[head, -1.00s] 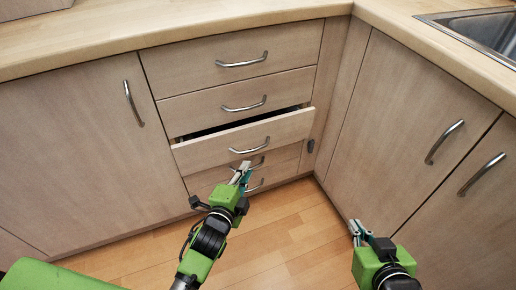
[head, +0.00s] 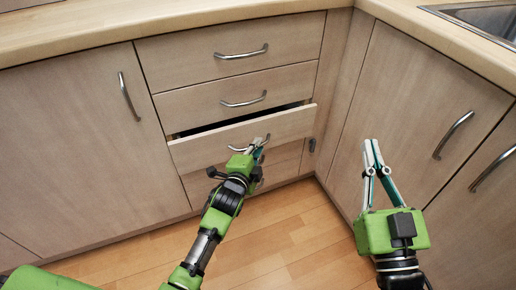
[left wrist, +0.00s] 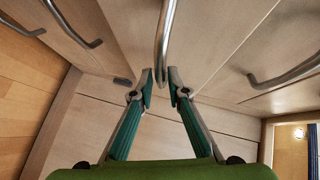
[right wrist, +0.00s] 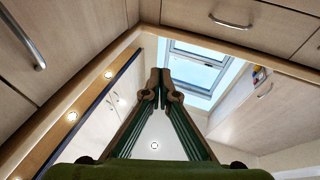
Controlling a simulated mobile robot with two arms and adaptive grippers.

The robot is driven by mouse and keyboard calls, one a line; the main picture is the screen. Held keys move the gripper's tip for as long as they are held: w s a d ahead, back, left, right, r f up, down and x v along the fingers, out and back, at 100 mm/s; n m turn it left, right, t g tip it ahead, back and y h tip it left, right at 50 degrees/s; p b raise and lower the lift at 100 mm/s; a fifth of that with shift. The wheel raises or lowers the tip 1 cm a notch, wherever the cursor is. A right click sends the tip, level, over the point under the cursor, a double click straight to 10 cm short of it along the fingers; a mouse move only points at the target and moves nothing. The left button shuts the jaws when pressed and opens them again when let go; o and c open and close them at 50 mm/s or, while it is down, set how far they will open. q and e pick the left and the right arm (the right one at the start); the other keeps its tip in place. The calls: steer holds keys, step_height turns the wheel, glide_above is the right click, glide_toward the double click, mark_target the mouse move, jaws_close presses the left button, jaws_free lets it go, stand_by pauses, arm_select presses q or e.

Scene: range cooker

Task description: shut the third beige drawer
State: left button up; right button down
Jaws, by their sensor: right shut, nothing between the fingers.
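The third beige drawer (head: 210,152) from the top stands part-way out in the head view, with a dark gap above its front edge. Its curved metal handle (head: 236,148) is partly hidden behind my left gripper (head: 262,141). In the left wrist view, my left gripper (left wrist: 161,80) has its fingertips apart, with the handle (left wrist: 166,42) running up from between or just beyond them. I cannot tell if they touch it. My right gripper (head: 371,143) is shut and empty, raised in front of the right-hand cupboards; its closed fingertips also show in the right wrist view (right wrist: 158,82).
Two shut drawers (head: 205,98) sit above, and lower drawers (head: 285,160) are partly covered by my left arm. A left cupboard door (head: 70,150) and right cupboard doors (head: 425,95) with bar handles flank them. The wooden floor (head: 290,245) is clear.

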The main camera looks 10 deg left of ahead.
mark_target(252, 139)
arm_select(q)
steer(key=shift+w+f, duration=0.1)
steer(key=shift+w, duration=0.35)
arm_select(e)
steer(key=shift+s+r+t+y, duration=0.15)
steer(key=shift+r+t, duration=0.05)
steer(key=shift+r, duration=0.25)
steer(key=shift+s+r+t+y, duration=0.15)
steer(key=shift+r+t, duration=0.05)
steer(key=shift+r, duration=0.25)
arm_select(q)
jaws_close()
steer(key=w+a, duration=0.2)
steer(key=w, duration=0.1)
steer(key=shift+w+a, duration=0.1)
steer(key=shift+w, duration=0.1)
arm_select(e)
steer(key=shift+w+f+g, duration=0.15)
steer(key=shift+f+g, duration=0.15)
steer(key=shift+f, duration=0.35)
arm_select(q)
jaws_free()
steer(key=shift+a, duration=0.1)
